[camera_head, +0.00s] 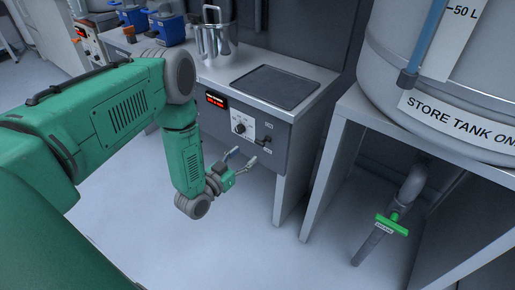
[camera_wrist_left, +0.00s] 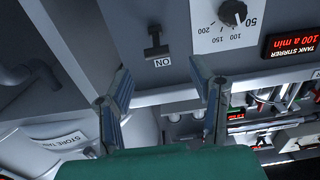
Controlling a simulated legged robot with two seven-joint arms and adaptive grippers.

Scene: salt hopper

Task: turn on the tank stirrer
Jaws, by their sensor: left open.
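The tank stirrer is a grey box (camera_head: 290,120) with a dark top plate. Its front panel carries a red-lit display (camera_head: 216,101), a dial knob (camera_head: 240,128) and a dark lever switch (camera_head: 264,142). The left wrist view shows the panel upside down: the switch (camera_wrist_left: 156,47) with an ON label beside it, the dial knob (camera_wrist_left: 233,13) and the display (camera_wrist_left: 291,44) reading 100 a min. My left gripper (camera_head: 240,159) is open and empty, just in front of and below the panel. In the wrist view its fingers (camera_wrist_left: 160,75) straddle the ON label's line, apart from the switch. My right gripper is not in view.
The large store tank (camera_head: 440,75) is on a grey stand at the right, with a green-handled drain pipe (camera_head: 391,224) below. Blue devices (camera_head: 167,25) stand at the back left. Floor below the gripper is clear.

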